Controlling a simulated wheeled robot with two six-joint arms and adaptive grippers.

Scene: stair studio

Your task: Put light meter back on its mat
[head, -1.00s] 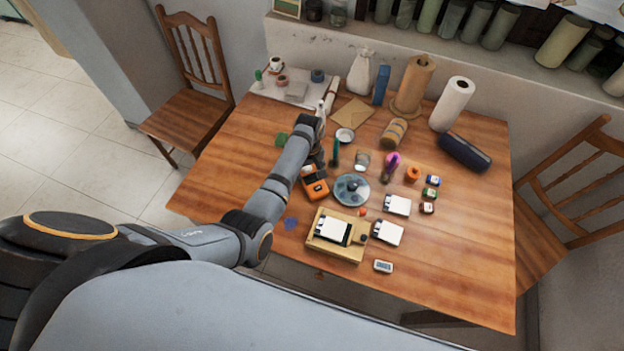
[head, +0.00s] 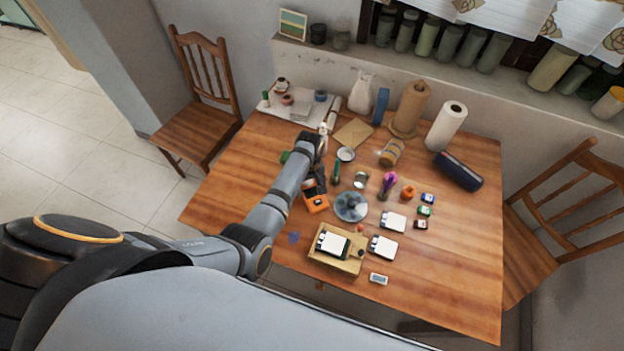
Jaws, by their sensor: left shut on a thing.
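My left gripper (head: 316,183) is over the left-middle of the table, pointing down, its fingers dark and partly hidden by my wrist. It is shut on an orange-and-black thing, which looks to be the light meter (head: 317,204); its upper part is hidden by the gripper. I cannot tell whether it touches the table. A pale mat (head: 272,108) with small things on it lies at the table's far left corner. A small blue patch (head: 293,238) lies near the front left edge. I cannot tell which is the light meter's mat. My right gripper is not in view.
A round grey-blue disc (head: 351,207) lies just right of the gripper. A tan tray (head: 337,264) with a white-topped thing is in front, white pads (head: 383,247) beside it. A green marker-like thing (head: 336,171) stands close by. The table's right front is clear.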

